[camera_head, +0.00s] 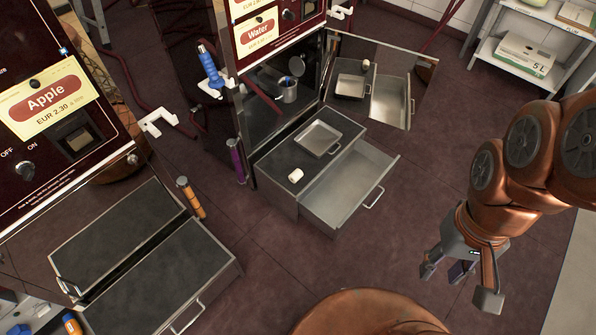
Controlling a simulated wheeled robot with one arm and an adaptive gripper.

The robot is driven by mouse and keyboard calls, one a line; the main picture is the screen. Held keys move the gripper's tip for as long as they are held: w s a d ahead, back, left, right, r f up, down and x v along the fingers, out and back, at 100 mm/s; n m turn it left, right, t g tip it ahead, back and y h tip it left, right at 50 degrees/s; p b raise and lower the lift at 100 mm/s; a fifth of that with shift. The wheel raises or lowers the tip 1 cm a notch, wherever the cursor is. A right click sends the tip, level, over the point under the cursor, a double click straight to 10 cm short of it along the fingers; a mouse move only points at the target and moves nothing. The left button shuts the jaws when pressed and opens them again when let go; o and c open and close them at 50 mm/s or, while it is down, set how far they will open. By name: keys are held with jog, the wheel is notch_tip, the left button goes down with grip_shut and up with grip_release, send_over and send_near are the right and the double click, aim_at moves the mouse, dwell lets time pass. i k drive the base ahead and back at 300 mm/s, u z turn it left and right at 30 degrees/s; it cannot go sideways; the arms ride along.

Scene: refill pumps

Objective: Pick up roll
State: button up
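A small white roll (295,175) lies on the dark top of the low metal unit under the Water pump, near its front left edge. It is beside a shallow metal tray (319,138), apart from it. My gripper (460,279) hangs at the right, well away from the roll, above the floor. Its fingers are spread apart and I see nothing held between them.
An open empty drawer (349,187) sticks out right of the roll. A metal cup (288,90) stands in the recess behind. An Apple pump (70,110) and its low unit (120,232) stand at left. A shelf rack (530,50) is at upper right. Floor between drawer and gripper is clear.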

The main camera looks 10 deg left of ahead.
aim_at(294, 176)
jog(key=k, duration=1)
jog(key=u, duration=1.4)
jog(key=i, duration=1.55)
jog(key=z, duration=0.4)
